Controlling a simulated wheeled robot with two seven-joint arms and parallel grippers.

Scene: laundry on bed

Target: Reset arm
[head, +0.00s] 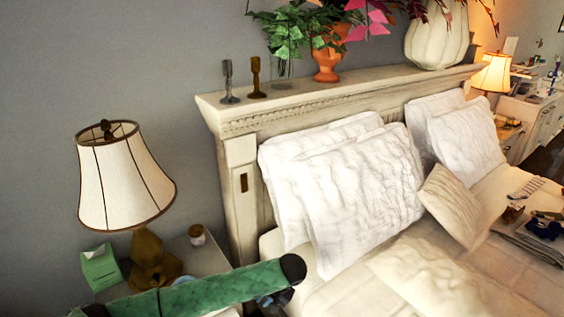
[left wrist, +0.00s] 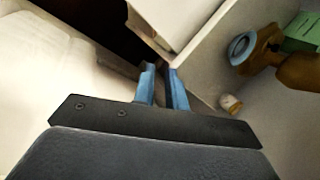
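My left arm's green link (head: 200,293) reaches in from the lower left of the head view, across the nightstand (head: 205,258). Part of my left gripper (head: 276,299) shows below its dark end, between nightstand and bed. In the left wrist view, the two blue fingers of the left gripper (left wrist: 162,88) stand a narrow gap apart, with nothing seen between them. They point at the gap beside the white bed (left wrist: 50,85) and the nightstand. My right gripper is not in view.
A lamp (head: 122,180), a green tissue box (head: 101,268) and a small jar (head: 197,235) stand on the nightstand. The headboard (head: 340,97) carries candlesticks and vases. White pillows (head: 350,190) lean on it. Dark items lie at the bed's right.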

